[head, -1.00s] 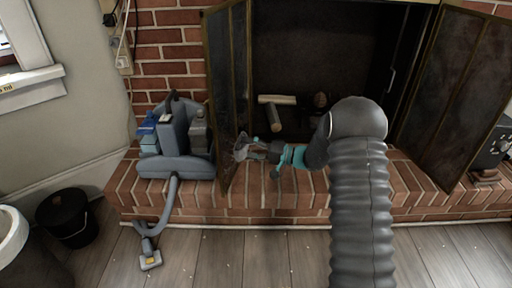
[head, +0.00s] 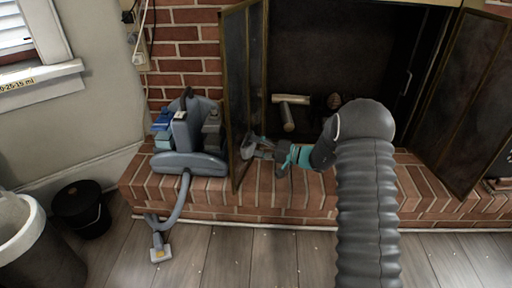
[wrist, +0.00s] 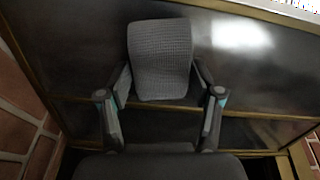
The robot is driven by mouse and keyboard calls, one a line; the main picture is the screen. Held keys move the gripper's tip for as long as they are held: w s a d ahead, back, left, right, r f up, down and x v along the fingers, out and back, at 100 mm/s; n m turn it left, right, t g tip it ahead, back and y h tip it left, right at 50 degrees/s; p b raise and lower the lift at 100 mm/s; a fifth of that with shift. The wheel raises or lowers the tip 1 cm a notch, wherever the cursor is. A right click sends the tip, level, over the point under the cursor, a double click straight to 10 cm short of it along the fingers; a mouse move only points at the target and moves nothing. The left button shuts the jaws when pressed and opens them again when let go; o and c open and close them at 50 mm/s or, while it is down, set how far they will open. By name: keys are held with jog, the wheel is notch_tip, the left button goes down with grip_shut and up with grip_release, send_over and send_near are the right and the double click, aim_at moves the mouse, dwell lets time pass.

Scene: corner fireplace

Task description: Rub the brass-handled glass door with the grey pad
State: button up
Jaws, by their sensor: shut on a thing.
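The left fireplace door (head: 240,95) is a dark glass pane in a brass-coloured frame, standing swung open. My gripper (head: 262,150) is at its lower part, on the hearth-opening side. It is shut on the grey pad (head: 247,146). In the wrist view, the woven grey pad (wrist: 160,58) sits between the fingertips of my gripper (wrist: 160,82), in front of the glass door (wrist: 75,60). It looks flat to the pane and very close; I cannot tell whether it touches. No brass handle shows clearly on this door.
A grey vacuum-like caddy (head: 190,150) stands on the brick hearth (head: 300,195) just left of the door. Logs (head: 289,112) lie in the firebox. The right door (head: 455,100) is also open. A black bucket (head: 82,208) stands on the floor at left.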

jog(key=shift+b+x, duration=0.55)
jog(key=shift+x, duration=0.45)
dwell(0.3)
jog(key=shift+w+d+f+b, duration=0.1)
jog(key=shift+w+d+b, duration=0.2)
jog(key=shift+w+b, duration=0.35)
jog(key=shift+w+d+b, duration=0.3)
jog(key=shift+w+b, duration=0.1)
jog(key=shift+w, duration=0.45)
jog(key=shift+w+d+b, duration=0.25)
jog(key=shift+w, duration=0.85)
jog(key=shift+w+d+b, duration=0.2)
jog(key=shift+w+d, duration=0.05)
jog(key=shift+w, duration=0.8)
jog(key=shift+r, duration=0.25)
